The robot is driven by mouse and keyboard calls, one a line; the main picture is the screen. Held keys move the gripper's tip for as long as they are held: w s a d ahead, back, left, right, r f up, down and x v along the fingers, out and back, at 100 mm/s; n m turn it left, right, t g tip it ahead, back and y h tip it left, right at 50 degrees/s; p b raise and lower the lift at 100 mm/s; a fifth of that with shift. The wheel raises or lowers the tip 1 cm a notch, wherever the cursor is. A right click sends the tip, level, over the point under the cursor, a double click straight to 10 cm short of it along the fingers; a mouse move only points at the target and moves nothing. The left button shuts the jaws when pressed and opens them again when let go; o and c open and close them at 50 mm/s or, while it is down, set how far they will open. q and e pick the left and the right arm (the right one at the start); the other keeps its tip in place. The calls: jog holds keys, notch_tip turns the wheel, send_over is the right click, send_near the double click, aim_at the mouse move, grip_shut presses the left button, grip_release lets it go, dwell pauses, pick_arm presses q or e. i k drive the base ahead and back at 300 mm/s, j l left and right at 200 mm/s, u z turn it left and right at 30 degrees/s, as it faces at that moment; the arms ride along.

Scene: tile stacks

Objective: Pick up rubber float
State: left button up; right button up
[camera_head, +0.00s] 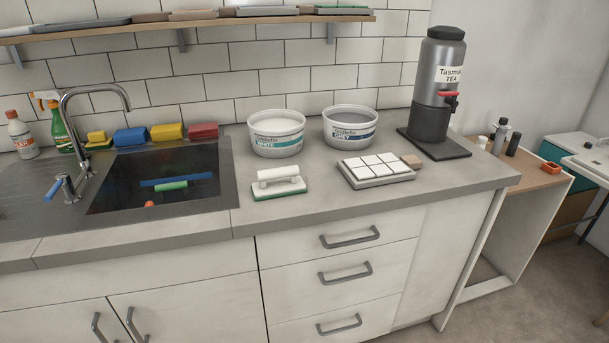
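A rubber float (279,183) with a white handle and a green base edge lies on the grey countertop, handle up, just right of the sink. Nothing lies on it and it is fully visible. Neither of my grippers shows in the head view.
Two white tubs (276,135) (349,128) stand behind the float. A board with white tiles (375,169) lies to its right, near a dark drinks dispenser (437,95). The sink (160,180) is to the left, with a tap (72,130). Counter in front of the float is clear.

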aim_at(277, 181)
jog(key=i+l, duration=0.15)
jog(key=l, duration=0.2)
jog(key=i+l+u, duration=0.1)
jog(key=l, duration=0.2)
jog(key=i+l, duration=0.2)
jog(key=l, duration=0.15)
jog(key=i+l+u, duration=0.1)
jog(key=l, duration=0.25)
jog(key=i, duration=0.05)
